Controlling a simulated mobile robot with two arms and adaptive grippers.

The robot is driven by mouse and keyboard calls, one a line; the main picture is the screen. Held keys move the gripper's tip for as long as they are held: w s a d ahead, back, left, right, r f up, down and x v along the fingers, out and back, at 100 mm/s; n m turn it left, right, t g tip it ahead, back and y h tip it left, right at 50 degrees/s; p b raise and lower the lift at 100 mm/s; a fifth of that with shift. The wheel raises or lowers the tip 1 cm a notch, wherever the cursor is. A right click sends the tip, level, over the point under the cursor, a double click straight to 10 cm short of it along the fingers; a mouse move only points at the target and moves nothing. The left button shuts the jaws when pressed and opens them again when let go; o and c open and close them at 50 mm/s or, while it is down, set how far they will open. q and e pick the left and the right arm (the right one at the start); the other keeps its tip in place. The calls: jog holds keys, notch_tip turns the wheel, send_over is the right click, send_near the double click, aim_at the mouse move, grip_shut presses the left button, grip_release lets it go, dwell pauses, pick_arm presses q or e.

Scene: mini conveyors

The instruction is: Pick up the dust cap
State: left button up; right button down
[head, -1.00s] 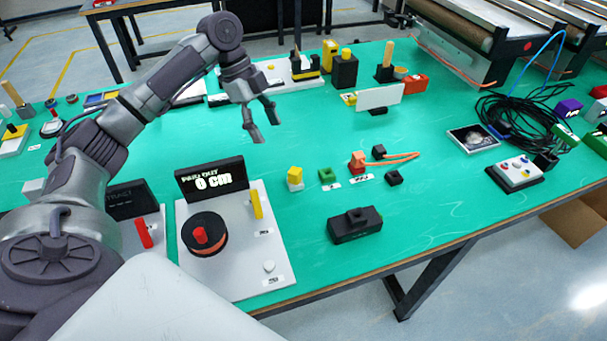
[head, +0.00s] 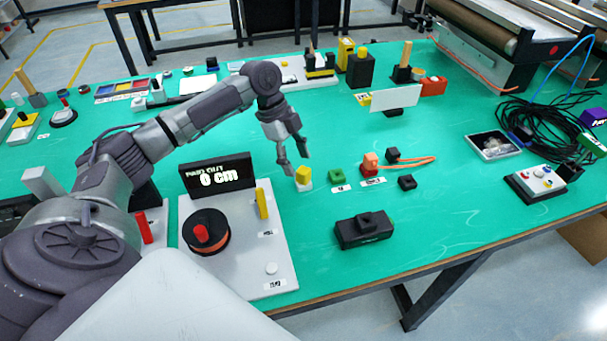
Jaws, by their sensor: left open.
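No part is clearly labelled as the dust cap, and I cannot tell which small piece it is. Candidates are a yellow-topped block (head: 303,175), a green block (head: 336,177), an orange connector piece (head: 370,162) with an orange cable, and two small black blocks (head: 393,155) and (head: 407,182). All stand in a loose group mid-table. My left gripper (head: 297,163) is open and empty, fingers pointing down. Its fingertips are close to the yellow-topped block and overlap its upper edge in the picture; contact cannot be told. My right gripper is out of view.
A black device (head: 363,231) lies in front. A white plate (head: 395,97) stands behind. Black cable coils (head: 540,125) lie at right. Green tabletop between is clear.

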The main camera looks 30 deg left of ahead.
aim_at(303, 170)
pick_arm(q)
jog(key=x, duration=0.4)
jog(key=shift+w+d+f, duration=0.1)
jog(key=shift+w+f, duration=0.1)
jog(key=shift+w, duration=0.05)
jog(key=shift+c, duration=0.3)
grip_shut()
jog(key=shift+r, duration=0.15)
